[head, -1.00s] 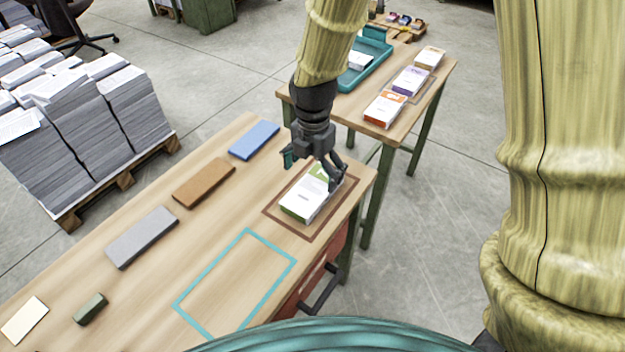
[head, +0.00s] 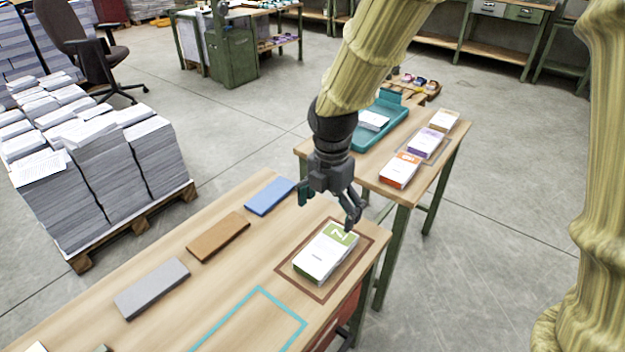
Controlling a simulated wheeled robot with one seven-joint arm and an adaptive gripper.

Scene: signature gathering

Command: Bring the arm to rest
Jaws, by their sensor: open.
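My gripper (head: 330,212) is open and empty. It hangs above the far end of the near table (head: 130,335), with its fingers pointing down. A white stack with a green top band (head: 325,252) lies inside a brown outlined rectangle (head: 284,268) on that table. The fingertips are just behind and above the stack in the picture and look apart from it. My arm reaches in from the top of the head view.
Blue (head: 270,196), brown (head: 218,237) and grey (head: 152,288) blocks lie along the near table's left side. A teal outline (head: 300,318) is empty. A second table (head: 392,190) beyond holds a teal tray (head: 384,128) and several white stacks. Paper piles (head: 110,185) stand at left.

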